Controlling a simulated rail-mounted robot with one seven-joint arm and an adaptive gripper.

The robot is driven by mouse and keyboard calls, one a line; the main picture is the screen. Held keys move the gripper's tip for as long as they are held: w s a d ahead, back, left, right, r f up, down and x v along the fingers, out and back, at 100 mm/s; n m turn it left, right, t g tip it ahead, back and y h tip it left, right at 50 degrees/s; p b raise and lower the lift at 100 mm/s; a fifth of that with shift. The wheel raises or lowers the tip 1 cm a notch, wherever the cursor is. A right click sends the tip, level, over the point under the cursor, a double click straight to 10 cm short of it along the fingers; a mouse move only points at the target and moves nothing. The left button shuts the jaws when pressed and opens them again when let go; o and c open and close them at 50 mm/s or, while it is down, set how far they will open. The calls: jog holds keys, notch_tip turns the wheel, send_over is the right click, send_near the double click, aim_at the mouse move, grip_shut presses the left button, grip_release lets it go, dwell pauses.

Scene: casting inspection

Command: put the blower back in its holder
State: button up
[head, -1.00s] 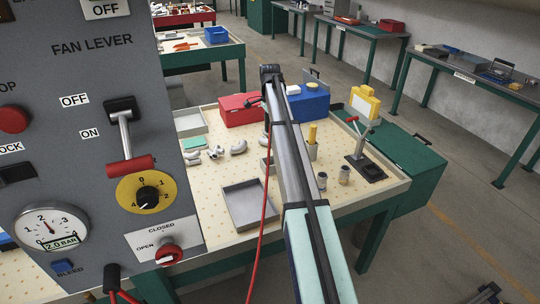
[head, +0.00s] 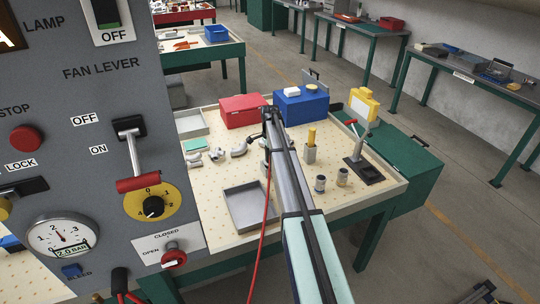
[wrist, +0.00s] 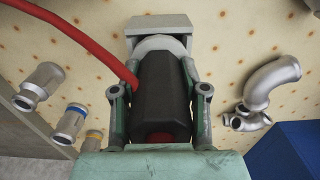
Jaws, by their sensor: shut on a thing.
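My gripper (wrist: 160,97) has its two fingers shut on the sides of the black blower (wrist: 160,85) in the wrist view. The blower has a red end near the palm, and a red hose (wrist: 85,45) runs off its side to the upper left. Just beyond its far end is a light grey block with a round collar, which looks like the holder (wrist: 160,22). The blower overlaps the collar in this view; I cannot tell whether it sits inside. In the head view my gripper (head: 268,117) is over the bench, and my arm hides most of the blower and holder.
On the bench are a red box (head: 240,111), a blue box (head: 300,108) and an empty grey tray (head: 250,205). A control panel (head: 85,150) stands at left.

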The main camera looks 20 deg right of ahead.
jog(key=shift+f, duration=0.2)
jog(key=o, duration=0.7)
jog(key=shift+f, duration=0.1)
jog(key=o, duration=0.5)
jog(key=shift+c, duration=0.2)
